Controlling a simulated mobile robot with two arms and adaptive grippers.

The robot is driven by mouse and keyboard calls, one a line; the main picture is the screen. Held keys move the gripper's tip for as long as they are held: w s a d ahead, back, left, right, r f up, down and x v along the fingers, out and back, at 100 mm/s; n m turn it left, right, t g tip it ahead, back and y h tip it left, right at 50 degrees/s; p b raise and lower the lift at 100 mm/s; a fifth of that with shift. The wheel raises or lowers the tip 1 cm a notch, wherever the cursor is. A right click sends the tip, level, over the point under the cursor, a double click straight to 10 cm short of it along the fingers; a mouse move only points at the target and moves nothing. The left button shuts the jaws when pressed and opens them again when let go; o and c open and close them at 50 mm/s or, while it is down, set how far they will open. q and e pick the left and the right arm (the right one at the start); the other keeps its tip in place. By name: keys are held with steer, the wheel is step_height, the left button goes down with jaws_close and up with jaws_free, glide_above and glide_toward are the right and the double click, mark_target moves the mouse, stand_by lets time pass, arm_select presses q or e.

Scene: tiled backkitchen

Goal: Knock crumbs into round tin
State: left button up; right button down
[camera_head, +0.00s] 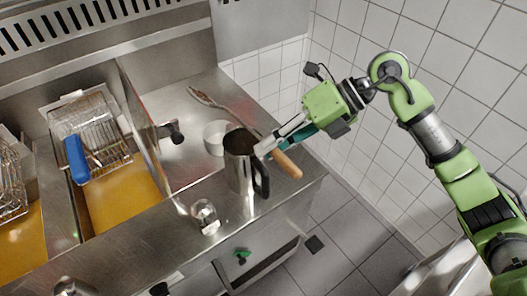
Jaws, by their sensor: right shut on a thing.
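A long tool with a wooden handle (287,166) runs from the right front up to a brownish head (198,96) at the back of the steel counter. My right gripper (268,147) is shut across the upper part of this handle; its fingers hide part of the grip. A small white round tin (213,142) stands on the counter, on the near side of the tool's shaft. A steel jug (240,178) with a black handle stands in front of the tin, close to my fingertips, and hides part of it. Crumbs cannot be made out. My left gripper is not in view.
A small metal shaker (205,214) stands near the front edge. Fryer baskets, one with a blue handle (75,159), sit over yellow oil (120,203) at the left. A tiled wall (350,75) bounds the right. Some counter (185,160) left of the tin is clear.

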arm_select(q)
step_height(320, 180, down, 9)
steer(key=b, duration=0.7)
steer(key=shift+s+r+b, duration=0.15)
steer(key=shift+b, duration=0.15)
arm_select(e)
steer(key=shift+w+d+f+m+g+y, duration=0.25)
steer(key=shift+w+d+f+g+y, duration=0.15)
steer(key=shift+f+y, duration=0.45)
steer(key=shift+w+d+f+m+g+y, duration=0.3)
steer(key=shift+d+f+g+y, duration=0.2)
steer(key=shift+y, duration=0.6)
steer(key=shift+w+d+f+m+g+y, duration=0.3)
steer(key=shift+d+f+g+y, duration=0.15)
steer(key=shift+f+y, duration=0.4)
steer(key=shift+r, duration=0.15)
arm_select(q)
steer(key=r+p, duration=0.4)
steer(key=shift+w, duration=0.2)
arm_select(e)
steer(key=r+h, duration=0.1)
steer(key=s+a+n+t+h, duration=0.1)
steer(key=shift+s+r+h, duration=0.25)
steer(key=shift+r+h, duration=0.15)
